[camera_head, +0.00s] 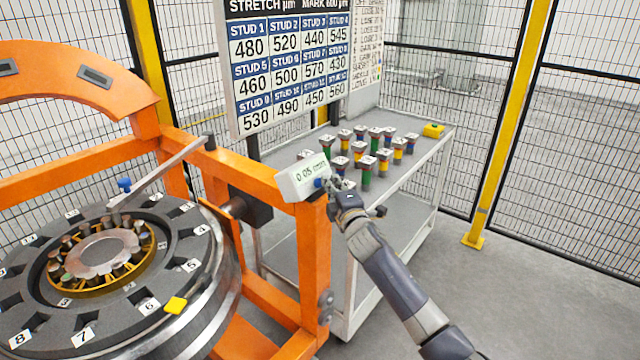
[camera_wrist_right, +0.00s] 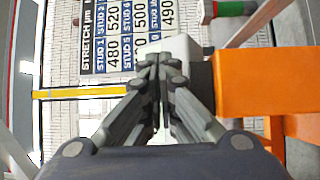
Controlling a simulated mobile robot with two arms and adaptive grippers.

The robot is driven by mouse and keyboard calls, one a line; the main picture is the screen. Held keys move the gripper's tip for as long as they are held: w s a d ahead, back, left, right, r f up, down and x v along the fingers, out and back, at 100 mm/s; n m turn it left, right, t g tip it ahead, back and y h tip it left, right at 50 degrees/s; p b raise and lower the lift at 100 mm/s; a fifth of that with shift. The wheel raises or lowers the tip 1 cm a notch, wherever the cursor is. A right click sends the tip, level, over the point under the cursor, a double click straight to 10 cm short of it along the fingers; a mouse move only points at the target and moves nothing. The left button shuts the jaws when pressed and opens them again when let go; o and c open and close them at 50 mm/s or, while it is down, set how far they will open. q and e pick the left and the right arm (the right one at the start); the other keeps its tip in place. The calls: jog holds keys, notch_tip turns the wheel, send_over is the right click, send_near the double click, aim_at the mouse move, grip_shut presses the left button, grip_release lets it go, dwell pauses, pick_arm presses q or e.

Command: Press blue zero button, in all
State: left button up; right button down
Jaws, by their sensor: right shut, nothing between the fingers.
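A white readout box (camera_head: 300,179) sits on the corner post of the orange frame and appears to read 0.05 mm. A blue button (camera_head: 318,183) shows on its right side, close to my right gripper (camera_head: 332,184). My right gripper is shut and empty, its fingertips at or very near the button; I cannot tell whether they touch. In the right wrist view the shut fingers (camera_wrist_right: 158,66) point at the white box (camera_wrist_right: 190,47) and hide the button. My left gripper is not in view.
The orange frame (camera_head: 312,255) stands under the box, beside a large grey numbered wheel (camera_head: 190,225). A grey cart (camera_head: 410,190) with several coloured studs (camera_head: 366,175) is behind my right arm. A stretch board (camera_head: 290,70) stands behind. Open floor lies at the right.

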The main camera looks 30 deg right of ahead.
jog(key=shift+w+a+f+b, duration=0.15)
jog(key=shift+w+f+b, duration=0.1)
jog(key=shift+w+b, duration=0.15)
dwell(0.4)
dwell(0.4)
jog(key=shift+s+d+r+p, duration=0.3)
jog(key=shift+s+r+p, duration=0.15)
jog(key=shift+s+p, duration=0.35)
jog(key=s+p, duration=0.1)
jog(key=s+d+r+p, duration=0.1)
jog(key=s+r+p, duration=0.1)
jog(key=s, duration=0.1)
jog(key=shift+d+r+p, duration=0.15)
jog(key=shift+d+p, duration=0.2)
jog(key=shift+p, duration=0.05)
dwell(0.5)
